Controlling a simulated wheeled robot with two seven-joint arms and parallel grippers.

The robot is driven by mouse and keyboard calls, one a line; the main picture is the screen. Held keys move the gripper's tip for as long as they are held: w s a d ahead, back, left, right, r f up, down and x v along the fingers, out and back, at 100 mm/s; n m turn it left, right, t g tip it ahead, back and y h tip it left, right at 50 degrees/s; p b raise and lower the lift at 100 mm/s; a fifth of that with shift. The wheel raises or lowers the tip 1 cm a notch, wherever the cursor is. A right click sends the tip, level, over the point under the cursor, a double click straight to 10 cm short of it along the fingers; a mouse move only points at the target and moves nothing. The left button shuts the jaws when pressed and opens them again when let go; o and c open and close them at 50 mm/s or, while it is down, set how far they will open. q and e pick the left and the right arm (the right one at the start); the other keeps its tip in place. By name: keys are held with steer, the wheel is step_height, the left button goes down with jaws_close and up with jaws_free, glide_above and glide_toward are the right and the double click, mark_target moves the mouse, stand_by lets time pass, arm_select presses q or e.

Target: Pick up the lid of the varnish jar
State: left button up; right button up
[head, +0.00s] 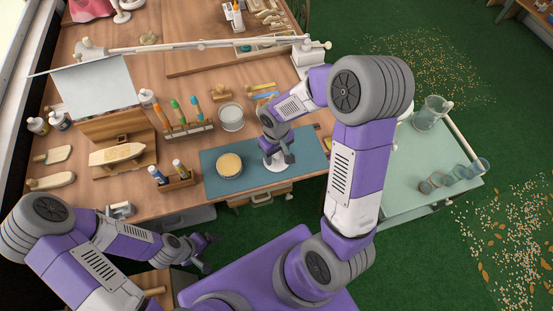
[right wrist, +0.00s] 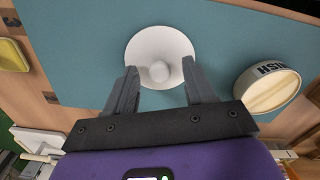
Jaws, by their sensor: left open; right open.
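The lid is a white disc with a round knob (right wrist: 160,45), lying on the blue-green mat (head: 212,190). In the head view the lid (head: 276,165) is partly hidden under my right gripper (head: 280,155). In the right wrist view my open right gripper (right wrist: 159,72) has its fingers on either side of the knob, not closed on it; whether they touch the lid cannot be told. The varnish jar (head: 229,165) stands open on the mat left of the lid, with yellowish contents; it also shows in the right wrist view (right wrist: 268,92). My left gripper (head: 205,254) is open and empty, off the table's front edge.
A rack of colored-handled tools (head: 187,131) and a clear round dish (head: 231,117) stand behind the mat. A small wooden box with bottles (head: 175,180) is left of the jar. A green side table (head: 405,190) with a glass jug (head: 430,113) stands right.

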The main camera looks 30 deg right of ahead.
jaws_close()
steer(key=shift+r, duration=0.1)
